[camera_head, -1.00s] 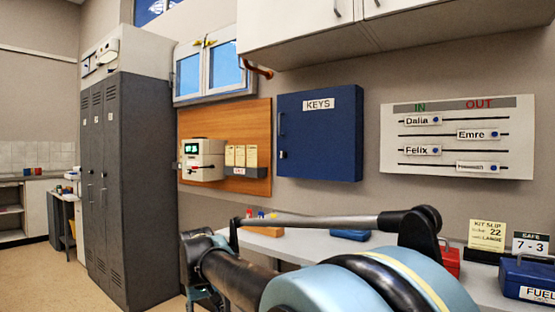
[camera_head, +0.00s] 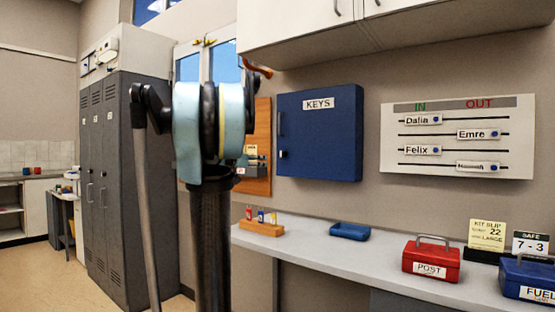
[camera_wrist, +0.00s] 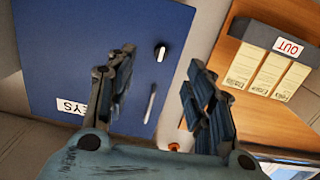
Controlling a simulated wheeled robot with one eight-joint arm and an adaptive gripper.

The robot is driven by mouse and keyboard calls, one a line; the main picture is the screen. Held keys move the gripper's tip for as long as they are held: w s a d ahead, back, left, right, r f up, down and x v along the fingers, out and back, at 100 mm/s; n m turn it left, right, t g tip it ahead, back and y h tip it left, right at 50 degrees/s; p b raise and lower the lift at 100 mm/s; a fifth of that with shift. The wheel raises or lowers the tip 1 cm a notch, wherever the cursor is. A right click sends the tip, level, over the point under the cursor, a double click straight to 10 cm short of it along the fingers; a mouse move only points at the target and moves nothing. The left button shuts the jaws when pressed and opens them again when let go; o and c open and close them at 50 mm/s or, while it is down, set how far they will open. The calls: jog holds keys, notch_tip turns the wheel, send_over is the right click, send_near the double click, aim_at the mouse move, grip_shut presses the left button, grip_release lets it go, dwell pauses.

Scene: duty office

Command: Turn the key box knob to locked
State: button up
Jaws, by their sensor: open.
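The blue key box (camera_head: 325,150) labelled KEYS hangs on the wall in the head view, its door shut. Its small knob (camera_head: 283,154) sits near the left edge, below the bar handle (camera_head: 280,124). The wrist view shows the key box (camera_wrist: 60,55) upside down, with the pale knob (camera_wrist: 160,51) and the silver handle (camera_wrist: 150,103). My gripper (camera_wrist: 161,60) is open and empty. Its fingers appear on either side of the knob in the picture; I cannot tell the gap to the door. The head view does not show the fingers clearly. Any lock marking is too small to read.
A wooden board (camera_head: 262,120) with an OUT tray (camera_wrist: 262,38) is beside the box. A shelf (camera_head: 350,250) below carries a red POST box (camera_head: 431,262), a blue tray (camera_head: 350,231) and a wooden holder (camera_head: 261,228). Cabinets (camera_head: 400,25) hang above.

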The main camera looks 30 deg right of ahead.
notch_tip(320, 180, up, 2)
jog(key=w+d, duration=0.1)
jog(key=w, duration=0.1)
send_near(280, 155)
jog(key=shift+h, duration=0.3)
jog(key=x, duration=0.9)
jog(key=shift+d+f, duration=0.2)
jog(key=shift+f, duration=0.05)
jog(key=shift+c, duration=0.4)
jog(key=c, duration=1)
jog(key=shift+a+t, duration=0.25)
jog(key=shift+t, duration=0.05)
jog(key=shift+d, duration=0.2)
